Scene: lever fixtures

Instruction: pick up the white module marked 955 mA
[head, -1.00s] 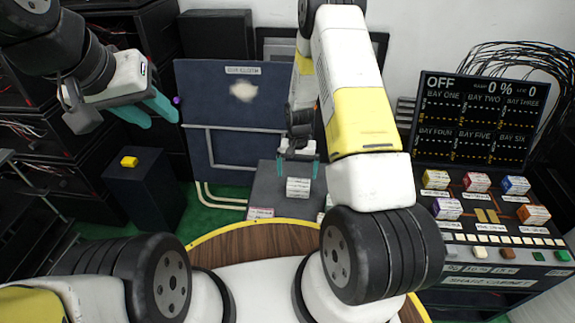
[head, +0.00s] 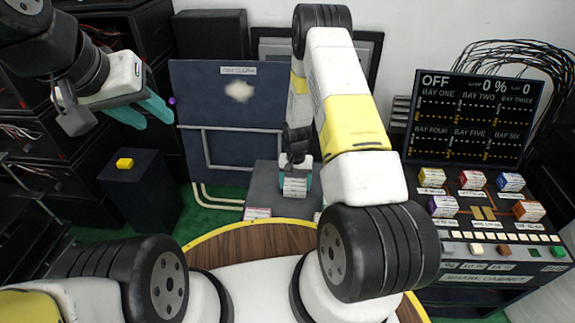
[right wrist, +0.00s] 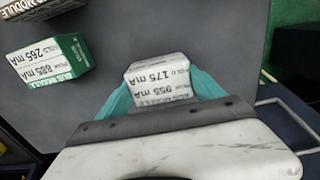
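The white module (right wrist: 160,78) marked 955 mA and 175 mA shows between my right gripper's teal fingers in the right wrist view. In the head view the white module (head: 295,187) stands on a grey bench. My right gripper (head: 297,172) is down at it, pointing downward. The fingers of my right gripper (right wrist: 162,88) lie close along both sides of it; I see no clear gap, but cannot tell whether they press on it. My left gripper (head: 157,108) is open and empty at upper left, far from the module.
A green-and-white module (right wrist: 50,60) marked 885 mA and 265 mA lies left of the gripper in the wrist view. A control cabinet (head: 490,235) with several coloured modules stands at right.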

